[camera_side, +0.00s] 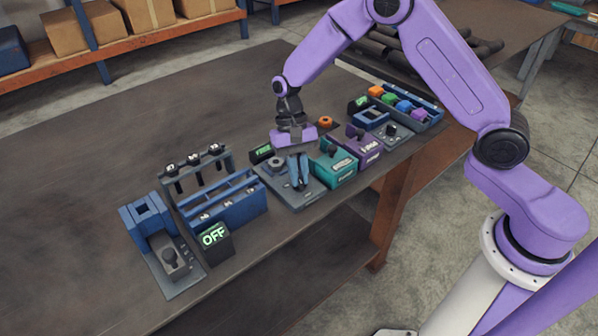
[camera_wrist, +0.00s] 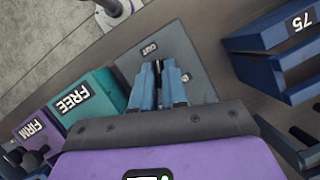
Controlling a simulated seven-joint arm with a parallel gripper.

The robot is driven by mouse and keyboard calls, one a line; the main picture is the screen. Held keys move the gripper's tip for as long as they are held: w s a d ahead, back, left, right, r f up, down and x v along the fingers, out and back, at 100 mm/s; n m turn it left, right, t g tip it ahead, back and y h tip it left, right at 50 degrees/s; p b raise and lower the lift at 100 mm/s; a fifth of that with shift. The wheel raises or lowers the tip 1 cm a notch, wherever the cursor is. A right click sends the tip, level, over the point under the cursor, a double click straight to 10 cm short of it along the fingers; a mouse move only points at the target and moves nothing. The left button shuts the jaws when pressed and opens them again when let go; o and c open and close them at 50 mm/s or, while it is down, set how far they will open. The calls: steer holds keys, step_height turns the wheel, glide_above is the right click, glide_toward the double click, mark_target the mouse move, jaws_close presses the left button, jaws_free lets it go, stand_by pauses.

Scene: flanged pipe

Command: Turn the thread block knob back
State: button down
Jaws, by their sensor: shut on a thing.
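The thread block is a grey plate (camera_side: 311,194) near the table's front edge in the side view. It also shows in the wrist view (camera_wrist: 192,62), where a small label, which seems to read CUT, lies at its far end. My gripper (camera_side: 298,183) points down at the plate, its blue fingers close together. In the wrist view my gripper (camera_wrist: 159,80) is shut on a dark upright knob (camera_wrist: 158,67), mostly hidden between the fingers. The knob's angle cannot be told.
A teal block (camera_side: 335,168) marked FREE and a purple block (camera_side: 360,145) marked FIRM stand close to the right. A blue rack (camera_side: 222,202), an OFF display (camera_side: 215,240) and a blue-grey fixture (camera_side: 148,220) stand left.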

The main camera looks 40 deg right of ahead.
steer(key=shift+a+n+h, duration=0.1)
steer(key=shift+n+h, duration=0.7)
steer(key=shift+n, duration=1.3)
steer(key=c, duration=1.2)
jaws_free()
steer(key=shift+o, duration=0.2)
steer(key=shift+r, duration=0.1)
steer(key=v, duration=1.7)
steer(key=shift+w, duration=0.3)
steer(key=shift+a, duration=0.1)
